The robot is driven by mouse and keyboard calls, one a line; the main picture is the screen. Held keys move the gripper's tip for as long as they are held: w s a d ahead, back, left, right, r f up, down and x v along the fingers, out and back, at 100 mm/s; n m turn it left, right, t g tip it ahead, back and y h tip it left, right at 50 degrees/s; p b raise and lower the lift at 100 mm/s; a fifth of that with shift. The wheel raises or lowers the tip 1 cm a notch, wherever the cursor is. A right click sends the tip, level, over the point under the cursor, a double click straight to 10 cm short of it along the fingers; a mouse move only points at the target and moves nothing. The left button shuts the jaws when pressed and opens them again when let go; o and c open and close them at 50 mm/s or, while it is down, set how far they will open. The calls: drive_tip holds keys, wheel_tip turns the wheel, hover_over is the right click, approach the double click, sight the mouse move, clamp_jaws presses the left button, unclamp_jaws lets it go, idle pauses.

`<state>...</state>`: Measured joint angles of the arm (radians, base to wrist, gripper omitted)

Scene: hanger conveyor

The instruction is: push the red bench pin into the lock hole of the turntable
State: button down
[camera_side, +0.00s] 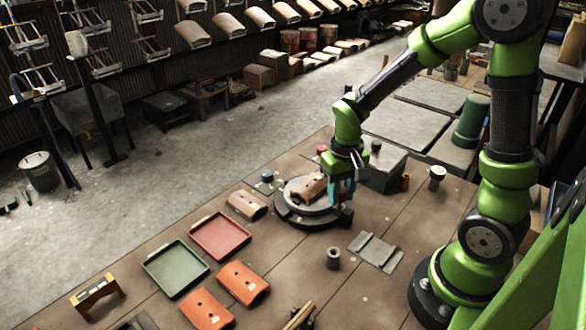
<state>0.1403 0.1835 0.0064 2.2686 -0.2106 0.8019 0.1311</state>
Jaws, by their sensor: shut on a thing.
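The round grey turntable (294,214) sits on the bench with a tan curved piece (311,187) on top. My gripper (341,197) points down at the turntable's right edge. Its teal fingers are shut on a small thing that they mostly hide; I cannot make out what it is. A red cap (321,150) shows behind my wrist, at the far side of the turntable; I cannot tell whether it is the red bench pin. The lock hole cannot be made out.
A blue-topped knob (267,177) stands left of the turntable. A tan piece (247,205), a red tray (220,236) and a green tray (175,268) lie front left. A grey cylinder (333,258) stands in front.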

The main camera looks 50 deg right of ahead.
sight(342, 189)
drive_tip(key=shift+f, duration=0.8)
drive_tip(key=c, duration=1.1)
unclamp_jaws()
drive_tip(key=shift+o, duration=0.4)
drive_tip(key=o, duration=0.5)
drive_tip(key=shift+r, duration=0.1)
drive_tip(key=shift+r, duration=2.9)
